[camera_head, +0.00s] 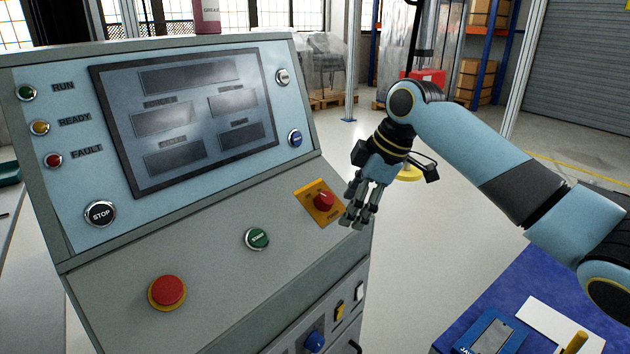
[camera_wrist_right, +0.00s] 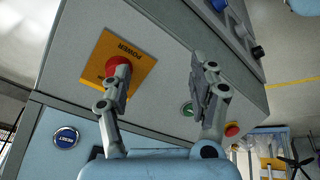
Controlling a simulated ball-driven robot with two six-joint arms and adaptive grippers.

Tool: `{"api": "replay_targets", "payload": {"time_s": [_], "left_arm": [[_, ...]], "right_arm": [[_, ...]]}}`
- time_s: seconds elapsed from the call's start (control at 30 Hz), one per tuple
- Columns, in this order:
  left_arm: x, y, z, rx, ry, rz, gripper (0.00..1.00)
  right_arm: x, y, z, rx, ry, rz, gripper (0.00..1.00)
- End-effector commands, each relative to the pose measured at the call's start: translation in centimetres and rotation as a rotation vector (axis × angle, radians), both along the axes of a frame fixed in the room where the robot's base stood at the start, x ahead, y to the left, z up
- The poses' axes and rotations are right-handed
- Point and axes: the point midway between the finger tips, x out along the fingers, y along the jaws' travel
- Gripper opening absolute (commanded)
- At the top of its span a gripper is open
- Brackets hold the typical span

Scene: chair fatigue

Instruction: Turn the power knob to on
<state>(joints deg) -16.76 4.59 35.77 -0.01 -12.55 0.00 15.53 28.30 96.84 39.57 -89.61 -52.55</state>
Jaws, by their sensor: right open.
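The power knob (camera_head: 323,202) is red and sits on a yellow-orange plate (camera_head: 315,190) at the right of the console's sloped panel. In the wrist view the red knob (camera_wrist_right: 117,63) shows at the left, partly covered by one finger, on the plate lettered POWER (camera_wrist_right: 122,46). My right gripper (camera_head: 357,217) is just right of the knob in the head view. In the wrist view its fingers (camera_wrist_right: 160,70) are spread with nothing between them; one finger overlaps the knob, and I cannot tell whether it touches. My left gripper is not in view.
The console (camera_head: 230,200) also carries a green START button (camera_head: 257,238), a red mushroom button (camera_head: 167,292), a STOP button (camera_head: 100,213) and a dark screen (camera_head: 185,112). A blue-topped surface (camera_head: 465,300) stands at lower right. Open floor lies right of the console.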

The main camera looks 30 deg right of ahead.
Motion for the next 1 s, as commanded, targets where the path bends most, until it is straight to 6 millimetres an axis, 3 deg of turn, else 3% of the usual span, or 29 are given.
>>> {"api": "replay_targets", "payload": {"time_s": [0.03,0.1,0.27,0.47,0.8,1.0], "left_arm": [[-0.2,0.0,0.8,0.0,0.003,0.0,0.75],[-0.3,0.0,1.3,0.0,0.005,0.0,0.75],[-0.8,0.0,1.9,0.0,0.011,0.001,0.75],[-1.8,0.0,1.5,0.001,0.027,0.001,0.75],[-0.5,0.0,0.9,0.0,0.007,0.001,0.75],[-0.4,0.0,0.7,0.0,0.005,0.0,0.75]], "right_arm": [[0.9,-0.4,2.5,-0.012,-0.033,0.002,0.61],[1.8,-0.9,4.6,-0.025,-0.065,0.001,0.61],[3.2,-1.6,7.1,-0.037,-0.102,-0.005,0.61],[4.3,-1.0,4.8,-0.031,-0.103,-0.006,0.61],[7.1,0.0,-0.9,-0.034,-0.103,-0.007,0.61],[7.8,0.2,-2.3,-0.036,-0.104,-0.006,0.61]]}}
